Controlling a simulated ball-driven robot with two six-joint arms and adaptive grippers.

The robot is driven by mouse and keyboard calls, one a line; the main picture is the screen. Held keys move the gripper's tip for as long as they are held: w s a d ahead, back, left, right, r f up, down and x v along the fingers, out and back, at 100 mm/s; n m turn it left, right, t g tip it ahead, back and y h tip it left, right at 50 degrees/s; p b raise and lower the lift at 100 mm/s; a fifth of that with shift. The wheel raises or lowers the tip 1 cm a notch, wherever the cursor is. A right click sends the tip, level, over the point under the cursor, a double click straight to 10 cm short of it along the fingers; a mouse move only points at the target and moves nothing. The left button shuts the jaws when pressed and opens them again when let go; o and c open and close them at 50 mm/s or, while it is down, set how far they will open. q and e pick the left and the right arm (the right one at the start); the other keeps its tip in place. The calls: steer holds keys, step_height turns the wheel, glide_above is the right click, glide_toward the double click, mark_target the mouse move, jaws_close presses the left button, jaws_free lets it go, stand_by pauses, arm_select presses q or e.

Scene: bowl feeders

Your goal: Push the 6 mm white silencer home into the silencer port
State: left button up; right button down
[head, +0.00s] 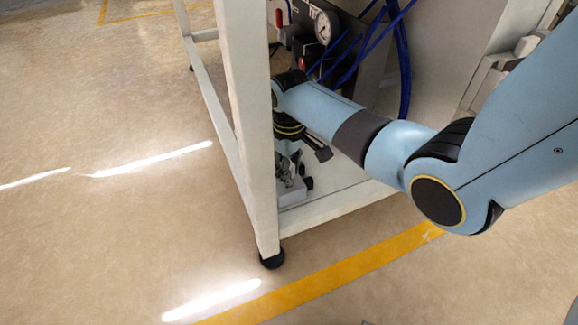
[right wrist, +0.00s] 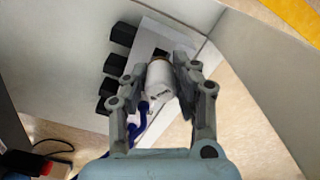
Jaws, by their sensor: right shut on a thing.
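My right gripper (right wrist: 160,72) is shut on the white silencer (right wrist: 162,84), a short pale cylinder held between its two fingers in the right wrist view. The silencer's far end lies against or just above a pale grey block (right wrist: 150,38); I cannot tell whether it touches. The silencer port is hidden behind the silencer and fingers. In the head view my right gripper (head: 291,176) reaches down inside the frame, over a pale block (head: 293,194) near the floor panel. The silencer is not discernible there. My left gripper is not in view.
Several black parts (right wrist: 116,62) line the block's left side, and blue tubes (right wrist: 140,112) run close to the left finger. A white frame leg (head: 250,130) stands beside my right arm. A gauge (head: 324,27) and blue hoses (head: 402,60) are above. Open floor lies left.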

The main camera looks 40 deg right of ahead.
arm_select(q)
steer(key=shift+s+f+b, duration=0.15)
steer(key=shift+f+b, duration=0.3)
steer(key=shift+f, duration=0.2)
arm_select(e)
steer(key=shift+f, duration=1.25)
steer(key=c, duration=1.4)
jaws_free()
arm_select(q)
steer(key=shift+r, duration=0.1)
arm_select(e)
steer(key=shift+r, duration=0.1)
steer(key=shift+r+p, duration=2.85)
steer(key=shift+r, duration=0.15)
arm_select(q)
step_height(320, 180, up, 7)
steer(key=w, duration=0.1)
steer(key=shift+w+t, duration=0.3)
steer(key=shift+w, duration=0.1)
arm_select(e)
steer(key=shift+f, duration=0.1)
